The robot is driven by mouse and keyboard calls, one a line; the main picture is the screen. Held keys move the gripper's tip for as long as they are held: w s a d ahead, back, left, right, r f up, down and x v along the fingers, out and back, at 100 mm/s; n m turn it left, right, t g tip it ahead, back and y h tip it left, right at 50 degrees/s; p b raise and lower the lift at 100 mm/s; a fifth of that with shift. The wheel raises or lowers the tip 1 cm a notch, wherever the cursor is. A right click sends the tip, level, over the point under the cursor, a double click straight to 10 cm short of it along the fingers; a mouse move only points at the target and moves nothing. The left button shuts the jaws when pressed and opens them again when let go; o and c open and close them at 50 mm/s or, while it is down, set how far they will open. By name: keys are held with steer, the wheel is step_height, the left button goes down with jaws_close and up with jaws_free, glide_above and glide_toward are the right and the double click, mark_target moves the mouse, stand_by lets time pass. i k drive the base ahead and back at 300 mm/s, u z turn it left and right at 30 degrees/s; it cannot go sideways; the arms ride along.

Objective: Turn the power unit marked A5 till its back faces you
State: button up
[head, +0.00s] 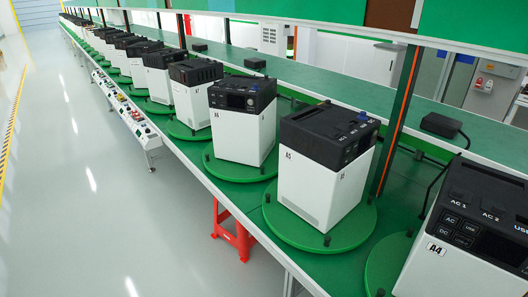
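The power unit marked A5 (312,188) is a white box with a black top, standing upright on a round green turntable (310,236) at the centre right of the head view. Its A5 label is on the left white face. The narrower right side carries a dark panel with small sockets or buttons and a small label below. A blue knob sits on top at the right corner. Small black pegs stand around the turntable's rim. The unit's far sides are hidden. My gripper is not in view.
Unit A4 (461,252) stands close at right, cut off by the frame. Unit A6 (243,133) is beyond A5, with several more units down the line. A black box (440,125) sits behind on the bench. A red stool (237,238) is under the bench. The grey floor (95,220) at left is clear.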

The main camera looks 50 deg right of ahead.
mark_target(352, 231)
steer(key=z, duration=0.05)
steer(key=i, duration=1.35)
steer(key=z, duration=0.65)
steer(key=i, duration=0.85)
steer(key=z, duration=0.35)
